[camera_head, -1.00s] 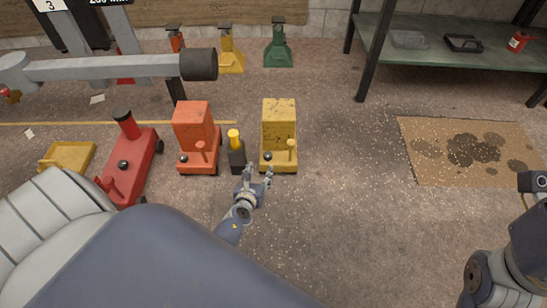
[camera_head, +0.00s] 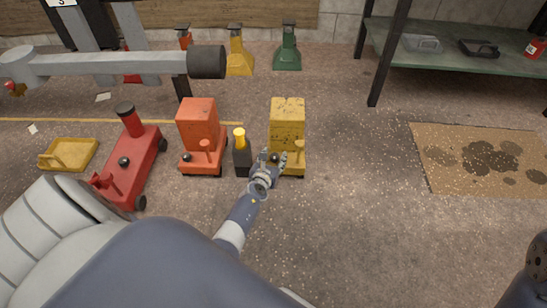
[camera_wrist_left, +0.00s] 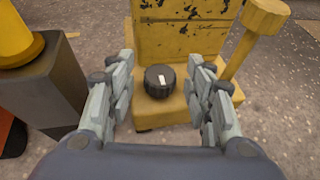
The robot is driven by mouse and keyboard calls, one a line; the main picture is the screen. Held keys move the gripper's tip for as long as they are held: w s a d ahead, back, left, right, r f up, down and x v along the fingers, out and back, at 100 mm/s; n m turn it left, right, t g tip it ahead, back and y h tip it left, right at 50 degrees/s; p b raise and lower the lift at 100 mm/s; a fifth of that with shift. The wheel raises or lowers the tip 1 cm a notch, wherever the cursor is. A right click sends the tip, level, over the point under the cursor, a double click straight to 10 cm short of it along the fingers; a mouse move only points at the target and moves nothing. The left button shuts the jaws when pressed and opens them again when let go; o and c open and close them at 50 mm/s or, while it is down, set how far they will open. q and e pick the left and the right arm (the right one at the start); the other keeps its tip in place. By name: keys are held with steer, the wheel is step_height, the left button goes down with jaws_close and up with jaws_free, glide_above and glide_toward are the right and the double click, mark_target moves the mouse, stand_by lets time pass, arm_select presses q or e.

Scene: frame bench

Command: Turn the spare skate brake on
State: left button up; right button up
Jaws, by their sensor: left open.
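A yellow skate (camera_head: 288,112) with a worn upright block stands on the floor. In the left wrist view, its low yellow front (camera_wrist_left: 165,112) carries a black round knob (camera_wrist_left: 159,82) with a white mark that looks nearly upright. A yellow lever (camera_wrist_left: 256,30) leans up and right beside it. My left gripper (camera_head: 272,158) is at the skate's front. In the left wrist view, the open left gripper (camera_wrist_left: 160,92) has its fingers on either side of the knob, apart from it. No label shows which unit is the spare. My right gripper is out of view.
A black post with a yellow top (camera_head: 240,152) stands close left of the skate. Beyond it are an orange skate (camera_head: 197,115), a red trolley jack (camera_head: 125,165) and a yellow tray (camera_head: 70,155). Floor to the right is clear up to a stained mat (camera_head: 440,175).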

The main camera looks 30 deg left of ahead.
arm_select(q)
steer(key=c, duration=1.1)
